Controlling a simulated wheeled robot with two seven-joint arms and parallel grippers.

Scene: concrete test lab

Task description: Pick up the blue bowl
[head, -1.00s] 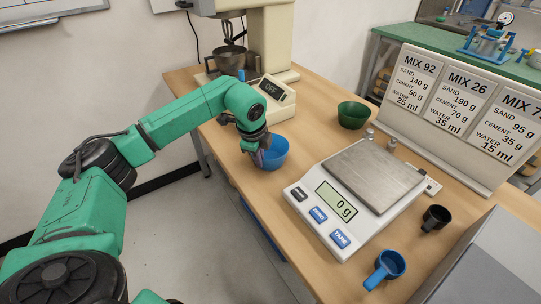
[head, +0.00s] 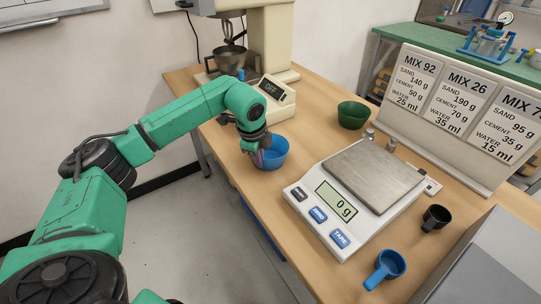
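The blue bowl (head: 275,153) stands upright on the wooden table, left of the scale and in front of the mixer. My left gripper (head: 260,155) is at the bowl's left rim, with its fingers pointing down. One finger shows against the rim, and the bowl and the wrist hide the rest. I cannot tell whether the fingers are closed on the bowl wall. My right gripper is not in the picture.
A scale (head: 374,176) reading 0 g stands right of the bowl. A green bowl (head: 353,115), a blue cup (head: 385,268), a black cup (head: 435,218) and a mixer (head: 268,50) are also on the table (head: 318,110). Mix cards (head: 462,100) stand behind the scale.

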